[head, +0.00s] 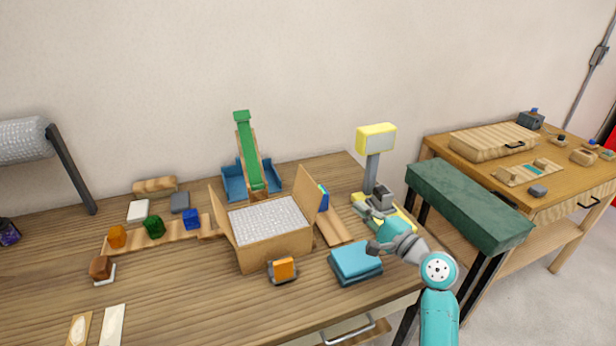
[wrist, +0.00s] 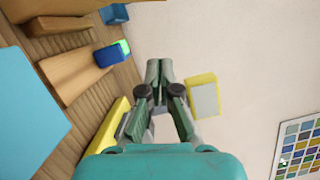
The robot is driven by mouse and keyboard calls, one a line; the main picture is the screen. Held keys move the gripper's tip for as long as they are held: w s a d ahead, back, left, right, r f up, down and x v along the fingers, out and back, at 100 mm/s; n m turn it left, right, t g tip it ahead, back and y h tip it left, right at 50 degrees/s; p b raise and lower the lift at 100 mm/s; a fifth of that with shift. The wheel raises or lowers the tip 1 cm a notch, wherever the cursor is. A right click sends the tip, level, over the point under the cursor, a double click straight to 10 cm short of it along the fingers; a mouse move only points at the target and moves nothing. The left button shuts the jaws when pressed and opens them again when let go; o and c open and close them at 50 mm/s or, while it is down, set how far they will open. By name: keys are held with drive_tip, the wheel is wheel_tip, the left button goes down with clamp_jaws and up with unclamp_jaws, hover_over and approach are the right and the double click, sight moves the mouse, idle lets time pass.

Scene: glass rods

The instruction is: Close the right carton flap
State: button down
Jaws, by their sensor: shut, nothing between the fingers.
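The carton (head: 262,252) is an open brown box on the table in the head view, filled with pale speckled packing. Its right flap (head: 307,196) stands up, leaning slightly outward. Its left flap (head: 222,214) also stands up. I cannot clearly make out the right flap in the wrist view.
A blue block (head: 323,198) stands on a wooden strip (head: 338,229) just behind the right flap. An orange-and-grey object (head: 283,270) sits before the carton.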

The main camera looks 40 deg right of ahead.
sight(306, 193)
drive_tip(key=w+a+r, duration=0.2)
drive_tip(key=w+a, duration=0.1)
drive_tip(key=w, duration=0.8)
drive_tip(key=shift+w+a, duration=0.25)
drive_tip(key=shift+w, duration=0.1)
drive_tip(key=shift+a, duration=0.1)
